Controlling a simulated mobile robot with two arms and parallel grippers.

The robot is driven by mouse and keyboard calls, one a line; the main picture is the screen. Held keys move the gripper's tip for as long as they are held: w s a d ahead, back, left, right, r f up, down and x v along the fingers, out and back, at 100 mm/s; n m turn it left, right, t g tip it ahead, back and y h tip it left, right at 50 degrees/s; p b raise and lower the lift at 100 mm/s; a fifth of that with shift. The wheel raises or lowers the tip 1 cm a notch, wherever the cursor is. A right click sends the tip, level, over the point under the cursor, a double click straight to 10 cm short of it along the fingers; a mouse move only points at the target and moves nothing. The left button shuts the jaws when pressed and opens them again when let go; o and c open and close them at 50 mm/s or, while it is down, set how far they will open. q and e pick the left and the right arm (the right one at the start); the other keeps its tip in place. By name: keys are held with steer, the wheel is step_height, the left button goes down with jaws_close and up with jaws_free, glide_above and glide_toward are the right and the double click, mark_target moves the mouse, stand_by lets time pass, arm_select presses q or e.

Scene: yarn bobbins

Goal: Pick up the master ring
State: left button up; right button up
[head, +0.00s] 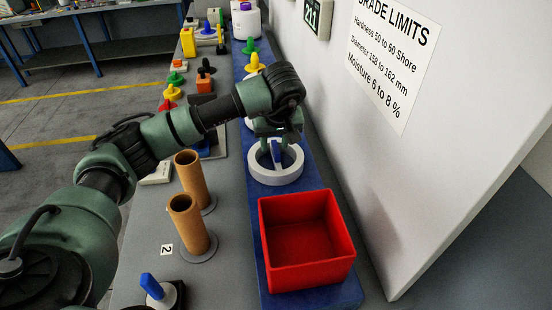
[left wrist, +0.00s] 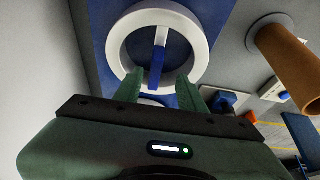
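The master ring appears to be the white ring (head: 276,179) with a blue grip (head: 275,155) across its opening, lying on the blue strip. It also shows in the left wrist view (left wrist: 115,45), with its blue grip (left wrist: 156,70) pointing towards my fingers. My left gripper (head: 277,146) is over the ring, its two green fingers apart. In the left wrist view the fingers (left wrist: 158,80) stand either side of the blue grip with gaps. Whether the fingertips are level with the grip is hard to tell. My right gripper is in neither view.
An empty red bin (head: 306,240) stands just in front of the ring. Two brown tubes (head: 188,222) stand on the grey top to its left. A small blue-handled piece (head: 158,291) is near the front. A white wall panel (head: 440,130) bounds the right.

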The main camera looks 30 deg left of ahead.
mark_target(277, 148)
arm_select(q)
steer(key=shift+w+f+p, duration=0.1)
steer(key=shift+f+p, duration=0.2)
steer(key=shift+f, duration=0.05)
steer(key=x, duration=0.1)
steer(key=p+x, duration=0.1)
steer(key=x, duration=0.2)
steer(key=shift+w+d+f+p, duration=0.15)
steer(key=shift+d+p, duration=0.1)
steer(key=shift+p, duration=0.15)
steer(key=shift+w+f, duration=0.1)
steer(key=shift+f, duration=0.1)
jaws_close()
steer(key=shift+r, duration=0.15)
stand_by(0.4)
